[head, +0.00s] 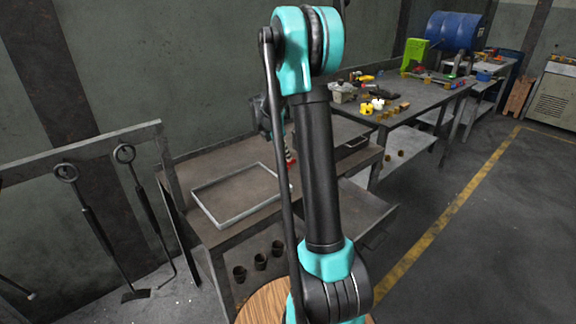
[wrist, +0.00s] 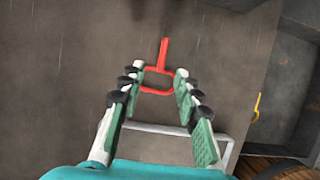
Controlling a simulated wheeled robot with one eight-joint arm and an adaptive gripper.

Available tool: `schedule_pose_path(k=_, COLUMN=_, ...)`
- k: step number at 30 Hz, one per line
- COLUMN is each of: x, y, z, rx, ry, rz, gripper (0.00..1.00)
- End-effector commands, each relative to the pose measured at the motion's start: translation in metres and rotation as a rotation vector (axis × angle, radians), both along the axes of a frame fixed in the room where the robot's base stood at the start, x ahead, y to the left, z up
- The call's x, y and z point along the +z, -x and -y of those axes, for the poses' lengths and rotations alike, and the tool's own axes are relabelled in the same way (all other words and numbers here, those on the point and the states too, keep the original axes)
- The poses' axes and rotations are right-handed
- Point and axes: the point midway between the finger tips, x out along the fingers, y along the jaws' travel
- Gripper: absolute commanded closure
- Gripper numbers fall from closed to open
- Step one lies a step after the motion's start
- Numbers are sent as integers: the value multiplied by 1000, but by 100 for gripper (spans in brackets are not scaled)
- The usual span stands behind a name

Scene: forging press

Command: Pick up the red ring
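The red ring (wrist: 163,54) is a rounded red loop with a straight stem pointing away from me in the wrist view. It appears over the brown tabletop (wrist: 70,50). My gripper (wrist: 160,70) is open, with one finger on each side of the loop. The loop sits between the fingertips, and I cannot tell whether they touch it. In the head view my arm hides most of the gripper, and only a small patch of red (head: 290,163) shows beside the arm.
A pale rectangular frame (head: 236,225) lies on the table, left of my arm. Several dark cups (head: 260,262) stand on the shelf below. A farther workbench (head: 425,93) holds yellow pieces (head: 367,109) and tools. Long-handled tools (head: 98,212) hang at the left. The floor at right is clear.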

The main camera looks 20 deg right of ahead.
Motion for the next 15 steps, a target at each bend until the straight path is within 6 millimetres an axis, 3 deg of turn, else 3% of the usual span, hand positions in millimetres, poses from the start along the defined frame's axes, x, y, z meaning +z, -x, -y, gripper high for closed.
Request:
schedule_pose_path(k=6, x=-28, y=-4, z=13, rx=-1, ry=0, rz=0, gripper=67)
schedule_pose_path(k=15, x=-33, y=-4, z=15, rx=0, ry=0, rz=0, gripper=67)
